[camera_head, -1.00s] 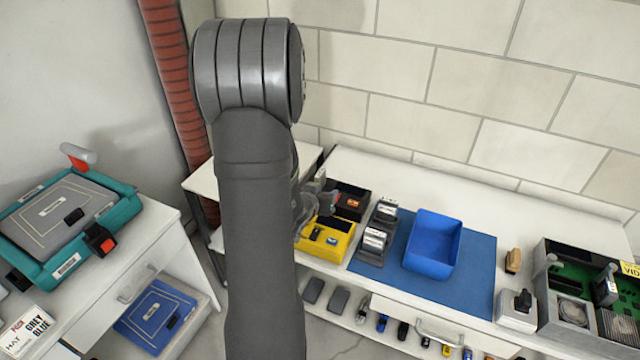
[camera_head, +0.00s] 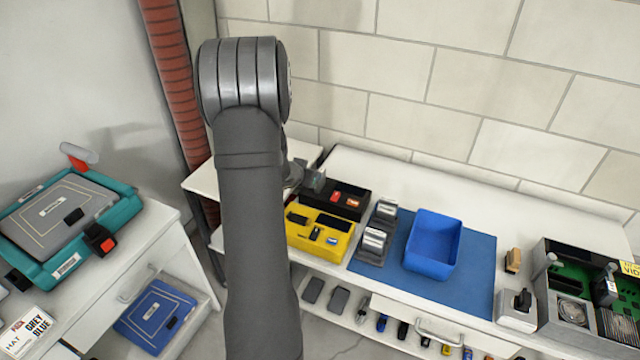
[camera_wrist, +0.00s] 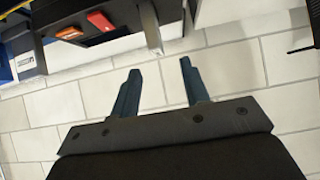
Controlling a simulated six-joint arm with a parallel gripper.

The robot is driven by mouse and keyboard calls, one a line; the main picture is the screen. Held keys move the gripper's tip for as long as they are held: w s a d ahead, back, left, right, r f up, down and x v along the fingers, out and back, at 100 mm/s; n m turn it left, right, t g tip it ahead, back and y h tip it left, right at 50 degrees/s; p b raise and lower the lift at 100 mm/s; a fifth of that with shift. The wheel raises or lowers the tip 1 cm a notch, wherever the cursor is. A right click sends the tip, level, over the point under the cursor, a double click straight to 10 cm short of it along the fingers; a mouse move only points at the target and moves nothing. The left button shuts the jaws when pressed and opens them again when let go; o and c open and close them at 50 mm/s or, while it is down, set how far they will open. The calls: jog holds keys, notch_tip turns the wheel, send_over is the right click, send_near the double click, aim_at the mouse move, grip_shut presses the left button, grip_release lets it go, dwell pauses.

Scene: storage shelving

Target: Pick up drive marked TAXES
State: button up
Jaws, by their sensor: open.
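Small drives lie in a yellow tray (camera_head: 342,247) and a black tray (camera_head: 362,212) on the white bench. The yellow tray holds a blue drive (camera_head: 332,240) and dark ones. The black tray holds a red drive (camera_head: 336,196) and an orange drive (camera_head: 353,203); in the wrist view the red (camera_wrist: 101,21) and orange (camera_wrist: 70,33) ones show at the top. I cannot read TAXES on any drive. My gripper (camera_wrist: 157,80) is open, with nothing between its fingers and the brick wall behind them. In the head view it is at the black tray's left, partly behind my arm.
Right of the trays are a dark holder with silver cylinders (camera_head: 375,238) and a blue bin (camera_head: 433,246) on a blue mat (camera_head: 481,262). Circuit-board equipment (camera_head: 580,290) stands far right. A teal case (camera_head: 120,215) sits on the left cabinet.

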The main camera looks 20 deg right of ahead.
aim_at(322, 173)
jog(key=shift+d+r+x, duration=0.1)
jog(key=shift+d+x, duration=0.05)
jog(key=shift+x, duration=1.7)
jog(key=shift+d+r+x, duration=0.1)
jog(key=shift+x, duration=1.7)
jog(key=shift+d+r+x, duration=0.1)
jog(key=shift+d+x, duration=0.05)
jog(key=shift+x, duration=1.7)
jog(key=shift+s+a, duration=0.1)
jog(key=shift+s, duration=0.05)
grip_shut()
